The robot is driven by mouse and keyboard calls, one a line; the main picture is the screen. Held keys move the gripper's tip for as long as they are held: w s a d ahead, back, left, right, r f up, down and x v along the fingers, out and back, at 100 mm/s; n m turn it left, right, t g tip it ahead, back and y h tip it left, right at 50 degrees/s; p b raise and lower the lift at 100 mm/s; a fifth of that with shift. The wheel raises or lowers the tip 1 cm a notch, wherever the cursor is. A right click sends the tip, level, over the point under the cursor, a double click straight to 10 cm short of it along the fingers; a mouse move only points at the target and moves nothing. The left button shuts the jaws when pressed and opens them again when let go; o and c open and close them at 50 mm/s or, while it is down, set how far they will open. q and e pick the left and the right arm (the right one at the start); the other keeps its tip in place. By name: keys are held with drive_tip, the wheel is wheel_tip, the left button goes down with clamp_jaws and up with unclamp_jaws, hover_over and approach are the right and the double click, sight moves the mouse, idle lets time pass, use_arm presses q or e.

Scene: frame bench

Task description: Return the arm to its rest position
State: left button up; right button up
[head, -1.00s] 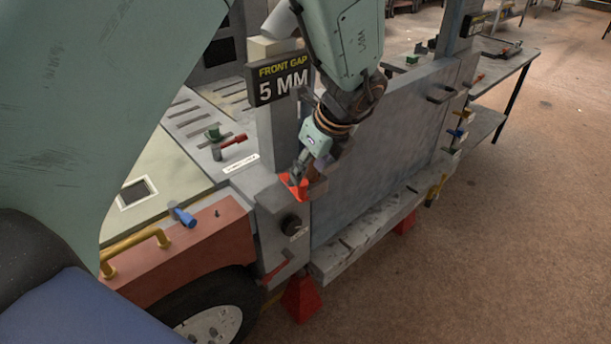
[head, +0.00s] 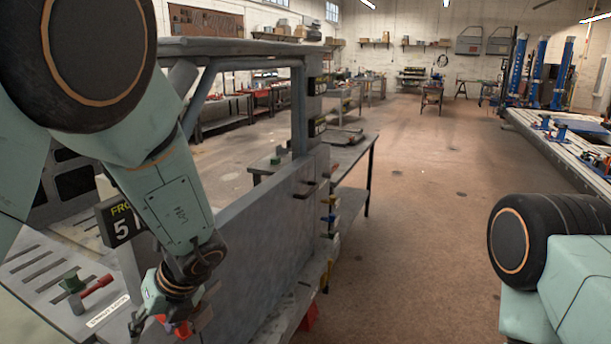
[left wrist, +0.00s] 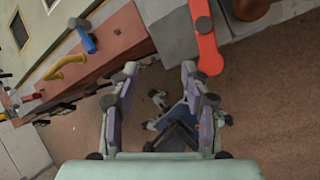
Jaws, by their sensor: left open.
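My left arm comes in from the left in the head view and bends down beside the grey frame bench (head: 265,235). My left gripper (head: 139,322) is low in that view, near a red part (head: 181,328) on the bench's corner. In the left wrist view the two fingers of the gripper (left wrist: 159,72) stand apart with nothing between them. A red lever (left wrist: 207,45) lies just beyond the right fingertip there, apart from it. Part of my right arm shows at the right edge of the head view; its gripper is out of the picture.
A red-handled clamp (head: 92,290) is on the slotted top. A yellow handle (left wrist: 66,72) and blue-handled tool (left wrist: 83,36) lie left. Open floor (head: 420,240) is to the right.

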use_arm(q)
drive_tip(key=s+a+f+m+t+y, duration=0.1)
drive_tip(key=s+a+f+m, duration=0.35)
drive_tip(key=m, duration=0.75)
drive_tip(key=s+a+f+m, duration=0.2)
drive_tip(key=s+f+m, duration=0.4)
drive_tip(key=f+m, duration=0.45)
drive_tip(key=s+d+f+m+g+h, duration=0.1)
drive_tip(key=s+d+f+m+h, duration=0.1)
drive_tip(key=s+d+m, duration=0.35)
drive_tip(key=s+d+f+m+h, duration=0.2)
drive_tip(key=s+f+m+h, duration=0.1)
drive_tip(key=s+m, duration=0.5)
drive_tip(key=s+d+f+m+g+h, duration=0.1)
drive_tip(key=s+d+f+m+h, duration=0.1)
drive_tip(key=s+d+m, duration=0.35)
wheel_tip(320, 180, down, 18)
drive_tip(key=a+m+b, duration=0.2)
drive_tip(key=b, duration=1.5)
drive_tip(key=shift+w+r+b, duration=0.25)
drive_tip(key=shift+b, duration=0.1)
